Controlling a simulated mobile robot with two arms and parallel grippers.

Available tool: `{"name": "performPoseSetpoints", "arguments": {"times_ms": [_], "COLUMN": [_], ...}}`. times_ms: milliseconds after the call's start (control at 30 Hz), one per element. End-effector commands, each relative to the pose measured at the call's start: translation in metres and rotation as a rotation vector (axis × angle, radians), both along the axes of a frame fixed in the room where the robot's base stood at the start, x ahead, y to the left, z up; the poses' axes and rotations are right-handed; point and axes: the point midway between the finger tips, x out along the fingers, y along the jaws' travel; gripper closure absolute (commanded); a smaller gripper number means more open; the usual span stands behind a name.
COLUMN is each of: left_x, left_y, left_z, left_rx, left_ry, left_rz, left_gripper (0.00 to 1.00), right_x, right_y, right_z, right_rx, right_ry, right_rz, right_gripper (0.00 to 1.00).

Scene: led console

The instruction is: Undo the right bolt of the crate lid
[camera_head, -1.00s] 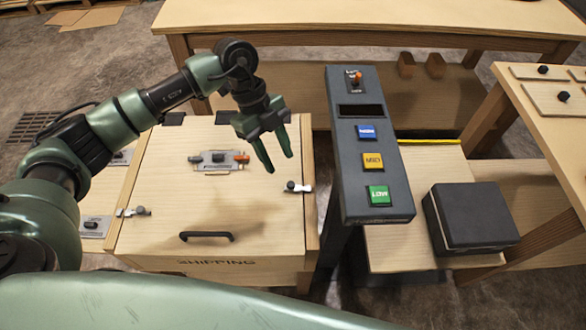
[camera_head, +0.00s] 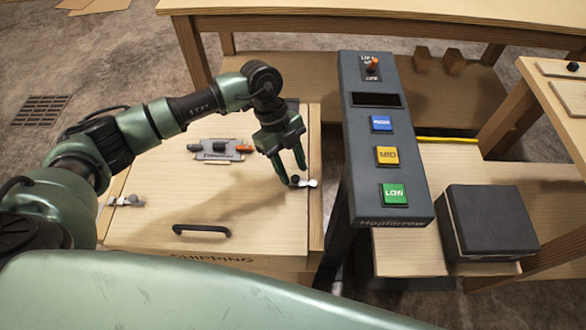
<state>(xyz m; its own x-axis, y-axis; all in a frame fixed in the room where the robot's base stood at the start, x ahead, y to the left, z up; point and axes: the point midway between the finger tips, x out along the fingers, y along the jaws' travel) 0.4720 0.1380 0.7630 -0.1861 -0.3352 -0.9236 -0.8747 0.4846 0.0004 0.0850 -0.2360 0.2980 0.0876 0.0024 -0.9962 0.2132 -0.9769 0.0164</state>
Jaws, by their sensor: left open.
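The wooden crate lid (camera_head: 240,205) lies closed in front of me, with a black handle (camera_head: 201,230) near its front edge. The right bolt (camera_head: 303,183), a small metal latch with a dark knob, sits at the lid's right edge. My left gripper (camera_head: 291,176) is open, its fingers pointing down right at the right bolt, with the knob near the fingertips. I cannot tell if they touch it. A left bolt (camera_head: 127,201) sits at the lid's left edge. My right gripper is not in view.
A dark console (camera_head: 383,150) with blue, yellow and green buttons stands close to the right of the crate. A black box (camera_head: 490,220) sits further right. A wooden table (camera_head: 400,15) runs along the back.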

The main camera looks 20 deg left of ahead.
Motion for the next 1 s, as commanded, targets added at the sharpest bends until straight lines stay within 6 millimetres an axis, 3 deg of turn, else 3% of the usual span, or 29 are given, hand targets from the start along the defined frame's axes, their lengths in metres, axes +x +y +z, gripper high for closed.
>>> {"name": "performPoseSetpoints", "arguments": {"times_ms": [133, 400, 567, 1000], "left_x": [-0.0021, -0.0022, -0.0023, -0.0021], "left_y": [-0.003, -0.0036, -0.0036, -0.0037], "left_z": [-0.0099, -0.0113, -0.0111, -0.0106], "left_rx": [0.002, 0.001, 0.001, 0.0], "left_ry": [0.001, 0.0, 0.0, -0.001], "left_rz": [0.001, 0.0, 0.0, 0.0], "left_gripper": [0.58, 0.58, 1.0, 1.0], "right_x": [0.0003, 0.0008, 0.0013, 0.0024], "right_y": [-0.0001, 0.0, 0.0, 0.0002], "right_z": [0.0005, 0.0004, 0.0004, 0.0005], "right_rx": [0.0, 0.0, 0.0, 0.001], "right_ry": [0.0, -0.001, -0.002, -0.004], "right_rz": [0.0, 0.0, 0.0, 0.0], "right_gripper": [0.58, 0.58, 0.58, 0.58]}}
